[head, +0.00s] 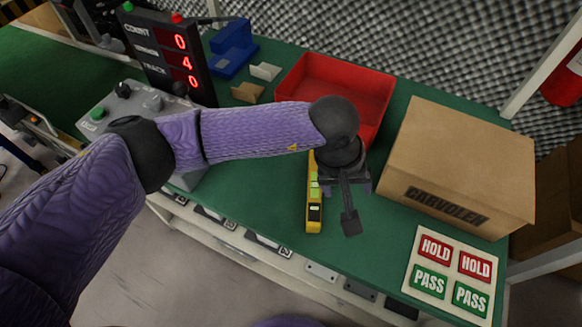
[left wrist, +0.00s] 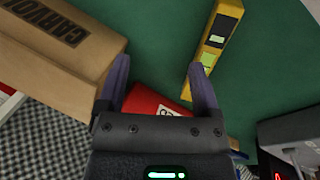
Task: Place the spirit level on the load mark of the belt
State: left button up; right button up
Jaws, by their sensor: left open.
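The yellow spirit level (head: 314,195) lies on the green bench top, its long side running from the bench's front edge toward the red bin. Its far end is partly hidden behind my arm. My left gripper (head: 350,212) is above the bench just right of the level, open and empty. In the left wrist view the level (left wrist: 218,42) lies beyond the right fingertip, outside the gap between the open fingers (left wrist: 158,75). I cannot make out a load mark. A green surface (head: 38,65) at the far left may be the belt. My right gripper is not seen.
A red bin (head: 378,95) stands behind the gripper and a cardboard box (head: 455,150) to its right. A HOLD/PASS card (head: 450,275) lies at the front right. A red-digit counter (head: 170,55) and grey control box (head: 135,105) stand left.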

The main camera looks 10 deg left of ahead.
aim_at(315, 185)
pick_arm(q)
jog(key=w+a+y, duration=0.1)
jog(key=a, duration=0.1)
jog(key=w+a+y, duration=0.1)
jog(key=a, duration=0.1)
jog(key=w+a+t+y, duration=0.1)
jog(key=a, duration=0.1)
jog(key=shift+w+r, duration=0.2)
jog(key=shift+r, duration=0.1)
jog(key=f+b, duration=0.1)
jog(key=f, duration=0.2)
jog(key=f+b, duration=0.2)
jog(key=f, duration=0.1)
jog(key=f+b, duration=0.2)
jog(key=f, duration=0.1)
jog(key=shift+w+d+f, duration=0.15)
jog(key=shift+w+d, duration=0.2)
jog(key=shift+d, duration=0.05)
jog(key=shift+w+f+b, duration=0.15)
jog(key=shift+f+b, duration=0.15)
jog(key=shift+b, duration=0.1)
jog(key=shift+r, duration=0.2)
grip_shut()
pick_arm(e)
jog(key=shift+g, duration=0.3)
jog(key=x, duration=0.5)
jog(key=shift+s+a, duration=0.1)
jog(key=shift+s, duration=0.15)
